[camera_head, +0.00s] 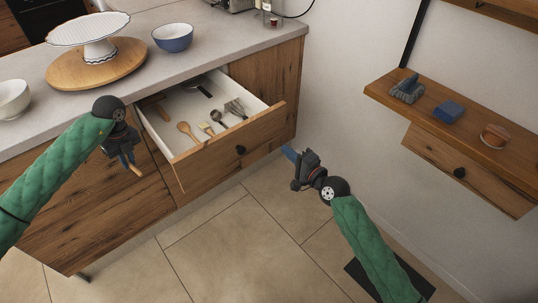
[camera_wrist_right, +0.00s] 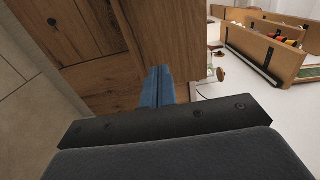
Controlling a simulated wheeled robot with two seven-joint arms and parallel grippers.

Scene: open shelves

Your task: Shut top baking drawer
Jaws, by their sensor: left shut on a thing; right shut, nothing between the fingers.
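The top drawer (camera_head: 225,150) of the wooden counter unit is pulled open, with a dark round knob (camera_head: 240,149) on its front. Inside its white tray lie a wooden spoon (camera_head: 187,131), a brush (camera_head: 206,128), a whisk (camera_head: 235,108) and other utensils. My left gripper (camera_head: 128,160) is left of the drawer, in front of the cabinet, shut on a small light wooden piece (camera_head: 136,171), mostly hidden. My right gripper (camera_head: 288,153) is shut and empty, right of the drawer front and apart from it. Its blue fingers (camera_wrist_right: 158,86) are together in the right wrist view.
The countertop holds a cake stand (camera_head: 88,35) on a round board, a blue bowl (camera_head: 173,37) and a white bowl (camera_head: 13,98). A wall shelf (camera_head: 450,115) with its own drawer (camera_head: 465,172) is at right. Open tiled floor lies below the drawer.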

